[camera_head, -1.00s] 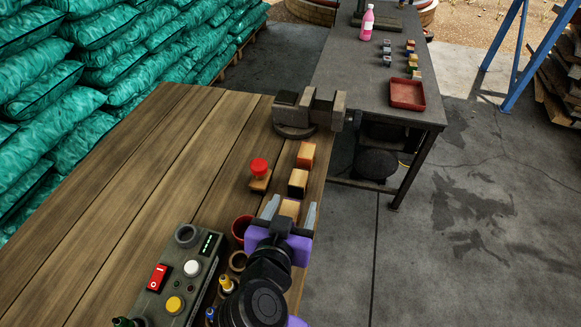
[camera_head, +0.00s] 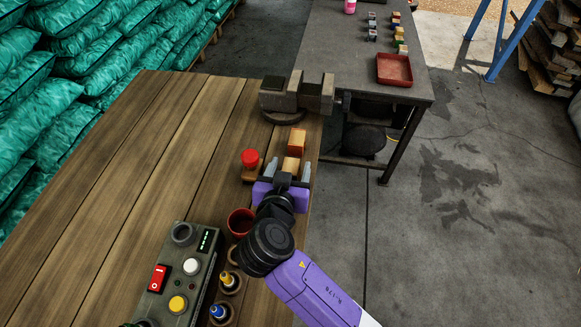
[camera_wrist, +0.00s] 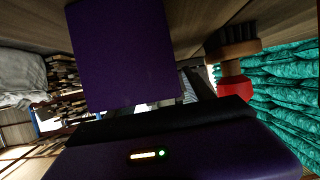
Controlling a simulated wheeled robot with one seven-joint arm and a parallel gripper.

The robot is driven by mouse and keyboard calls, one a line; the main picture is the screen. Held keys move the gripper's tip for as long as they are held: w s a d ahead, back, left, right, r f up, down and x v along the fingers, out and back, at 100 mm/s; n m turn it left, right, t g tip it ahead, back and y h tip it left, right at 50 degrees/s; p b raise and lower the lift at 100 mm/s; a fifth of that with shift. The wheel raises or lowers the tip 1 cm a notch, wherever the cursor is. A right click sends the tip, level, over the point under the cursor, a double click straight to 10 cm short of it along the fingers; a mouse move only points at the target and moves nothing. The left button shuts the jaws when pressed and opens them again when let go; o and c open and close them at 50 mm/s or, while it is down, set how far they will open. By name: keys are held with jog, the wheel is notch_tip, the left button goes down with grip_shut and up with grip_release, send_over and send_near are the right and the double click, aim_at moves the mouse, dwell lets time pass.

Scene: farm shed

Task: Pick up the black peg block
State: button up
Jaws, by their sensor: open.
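My gripper (camera_head: 289,169) is open over the right edge of the wooden bench, its two grey fingers either side of a tan-topped block (camera_head: 291,164). That block showed a black front face in the earlier head view and is likely the black peg block; my gripper now hides most of its front. I cannot tell whether the fingers touch it. An orange-topped block (camera_head: 297,140) stands just beyond it. In the wrist view, my own purple parts cover much of the picture and no block can be made out.
A red knob on a wooden base (camera_head: 250,159) stands close left of the fingers; the red knob also shows in the wrist view (camera_wrist: 236,88). A grey vise (camera_head: 285,97) is beyond the blocks. A red cup (camera_head: 240,222) and control box (camera_head: 176,280) are nearer. The bench's left side is clear.

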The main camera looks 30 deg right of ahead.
jog(key=shift+c, duration=0.4)
grip_shut()
jog(key=shift+r, duration=0.15)
